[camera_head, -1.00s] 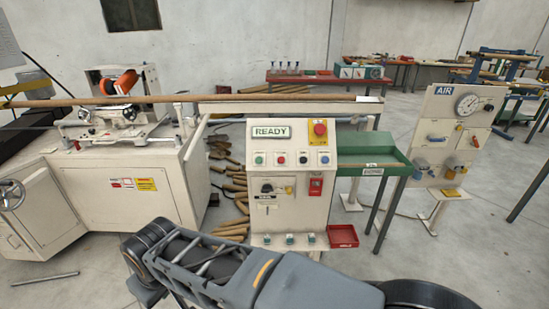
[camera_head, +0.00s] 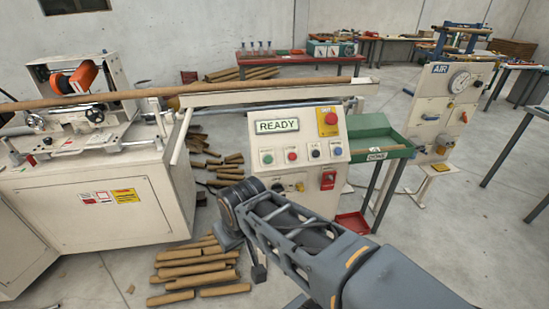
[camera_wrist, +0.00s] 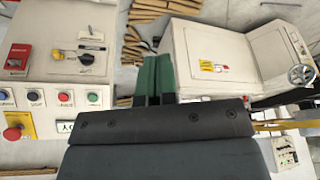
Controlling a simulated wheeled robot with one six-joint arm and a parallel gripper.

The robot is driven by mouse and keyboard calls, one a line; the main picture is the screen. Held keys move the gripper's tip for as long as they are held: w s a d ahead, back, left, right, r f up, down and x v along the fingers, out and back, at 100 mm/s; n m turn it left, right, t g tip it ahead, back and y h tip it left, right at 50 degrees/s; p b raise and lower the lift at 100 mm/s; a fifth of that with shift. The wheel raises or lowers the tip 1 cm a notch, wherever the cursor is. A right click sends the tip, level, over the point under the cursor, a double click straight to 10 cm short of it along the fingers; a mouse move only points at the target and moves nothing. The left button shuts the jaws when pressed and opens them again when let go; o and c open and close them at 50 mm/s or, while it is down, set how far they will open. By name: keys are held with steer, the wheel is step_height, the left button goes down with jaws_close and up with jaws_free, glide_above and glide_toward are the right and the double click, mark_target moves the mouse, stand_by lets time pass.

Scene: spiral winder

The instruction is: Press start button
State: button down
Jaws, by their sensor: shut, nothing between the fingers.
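The control panel (camera_head: 249,142) faces me in the head view, with a READY display (camera_head: 277,126). Below the display is a row of buttons: a green button (camera_head: 268,158) at the left, then red, black and blue. Their small labels are hard to read; green is the likely start button. In the wrist view the panel appears upside down at the left, with the green button (camera_wrist: 92,97) nearest the fingers. My gripper (camera_wrist: 153,60) is shut and empty, with green fingers side by side. It is apart from the green button, which shows to its left.
A red emergency knob (camera_head: 331,118) on a yellow plate sits at the panel's upper right. The winder cabinet (camera_head: 85,235) stands left, with a long tube across it. A green tray (camera_head: 385,146) stands right of the panel. Cardboard tubes (camera_head: 195,270) lie on the floor.

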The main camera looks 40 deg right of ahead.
mark_target(271, 158)
steer(key=w+d+r+m+t+h+p, duration=0.25)
steer(key=w+d+t+p, duration=0.3)
steer(key=w+d, duration=0.95)
steer(key=w+d+f+m+t+y+p, duration=0.1)
steer(key=w+d+t+p, duration=0.1)
steer(key=d+t, duration=0.2)
steer(key=w+d+f+t+y+p, duration=0.1)
steer(key=w+d+t+p, duration=0.1)
steer(key=d+t, duration=0.3)
steer(key=shift+w+d+f+m, duration=0.3)
steer(key=shift+w+d+m, duration=0.05)
steer(key=shift+w+d, duration=0.55)
steer(key=shift+f, duration=0.1)
steer(key=w+f+b, duration=0.1)
steer(key=w+d+f+b, duration=0.1)
steer(key=w+f, duration=0.1)
steer(key=w+d+f+b, duration=0.1)
steer(key=b, duration=0.1)
steer(key=shift+w+d+f, duration=0.2)
steer(key=shift+w+f, duration=0.2)
steer(key=shift+w+d+f+b, duration=0.35)
steer(key=shift+w+b, duration=0.15)
steer(key=shift+w, duration=0.1)
